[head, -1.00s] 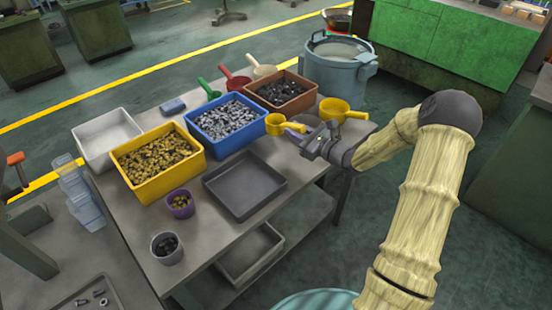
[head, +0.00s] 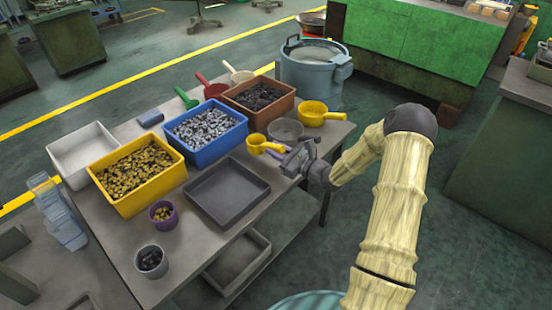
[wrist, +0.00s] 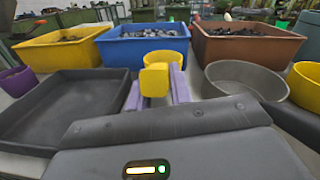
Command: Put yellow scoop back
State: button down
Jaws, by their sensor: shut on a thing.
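A small yellow scoop (head: 257,143) is at my gripper (head: 281,154), just in front of the blue bin. In the wrist view my gripper (wrist: 157,90) is shut on the yellow scoop's handle (wrist: 155,80), between two purple fingers. The scoop's round cup (wrist: 175,40) points away, toward the blue bin. Whether the scoop touches the table is hard to tell. A second, larger yellow scoop (head: 313,114) lies at the table's back right corner, its handle to the right.
The blue bin (head: 216,151), brown bin (head: 272,117) and yellow bin (head: 146,200) hold parts. A grey round dish (head: 286,129) sits beside my gripper. A dark empty tray (head: 228,190) lies at the front. Red (head: 211,88), green and cream scoops lie behind the bins.

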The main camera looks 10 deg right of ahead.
aim_at(262, 152)
notch_tip(262, 152, down, 4)
jog(key=shift+r, duration=0.15)
jog(key=c, duration=1.3)
grip_release()
jog(key=shift+o, duration=0.2)
jog(key=shift+a, duration=0.1)
